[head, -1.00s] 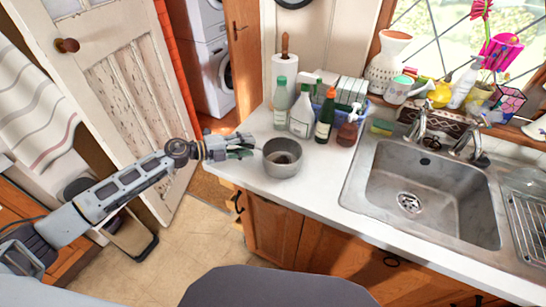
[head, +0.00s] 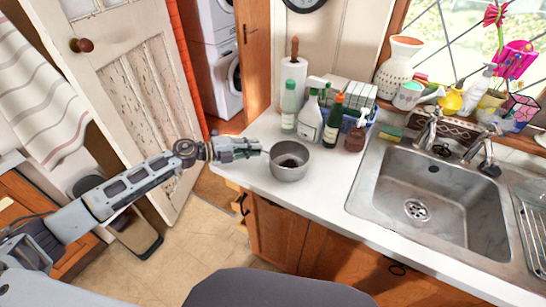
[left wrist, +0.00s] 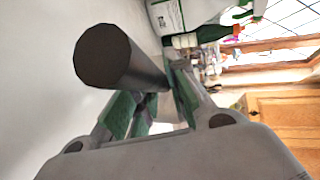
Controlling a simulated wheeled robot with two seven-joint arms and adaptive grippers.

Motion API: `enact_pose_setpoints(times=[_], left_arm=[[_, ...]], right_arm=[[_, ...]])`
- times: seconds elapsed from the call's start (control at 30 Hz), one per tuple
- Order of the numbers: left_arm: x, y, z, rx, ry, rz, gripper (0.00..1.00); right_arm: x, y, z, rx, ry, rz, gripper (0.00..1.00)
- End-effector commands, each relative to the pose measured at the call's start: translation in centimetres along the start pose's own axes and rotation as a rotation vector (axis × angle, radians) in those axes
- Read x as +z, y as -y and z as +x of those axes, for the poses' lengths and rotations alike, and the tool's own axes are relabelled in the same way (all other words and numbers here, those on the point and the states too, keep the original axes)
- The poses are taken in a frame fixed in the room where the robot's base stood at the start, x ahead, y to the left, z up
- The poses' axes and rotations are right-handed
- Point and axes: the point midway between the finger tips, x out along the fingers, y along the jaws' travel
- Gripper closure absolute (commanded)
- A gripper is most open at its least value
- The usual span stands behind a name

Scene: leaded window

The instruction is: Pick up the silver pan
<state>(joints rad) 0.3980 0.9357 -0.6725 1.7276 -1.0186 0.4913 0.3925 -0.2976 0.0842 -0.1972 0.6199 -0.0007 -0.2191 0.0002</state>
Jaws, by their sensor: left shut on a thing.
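The silver pan (head: 290,166) is a round grey pan near the left end of the white counter. Its handle points left into my left gripper (head: 254,149), which comes in from the left at the counter's edge. From the head view I cannot tell whether the pan's base touches the counter. My right gripper is not in view.
Several bottles, including a green one (head: 333,124), stand close behind the pan, with a paper towel roll (head: 291,88) behind them. The metal sink (head: 425,198) is to the right. Bare counter (head: 327,190) lies between pan and sink. A white door (head: 125,90) stands at left.

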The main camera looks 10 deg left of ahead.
Motion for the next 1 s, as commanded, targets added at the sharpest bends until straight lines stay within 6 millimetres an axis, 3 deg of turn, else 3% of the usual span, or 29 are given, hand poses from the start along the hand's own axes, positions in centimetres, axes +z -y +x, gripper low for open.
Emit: enact_pose_setpoints(times=[0.33, 0.8, 1.0], left_arm=[[0.0, 1.4, -0.3, -0.002, 0.0, 0.003, 1.0], [-0.3, 7.4, -1.9, -0.002, 0.002, 0.004, 1.0], [-0.5, 9.1, -2.4, -0.002, 0.0, 0.003, 1.0]], right_arm=[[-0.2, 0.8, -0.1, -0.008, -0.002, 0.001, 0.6], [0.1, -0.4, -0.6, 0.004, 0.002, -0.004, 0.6], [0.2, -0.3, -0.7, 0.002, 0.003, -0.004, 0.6]])
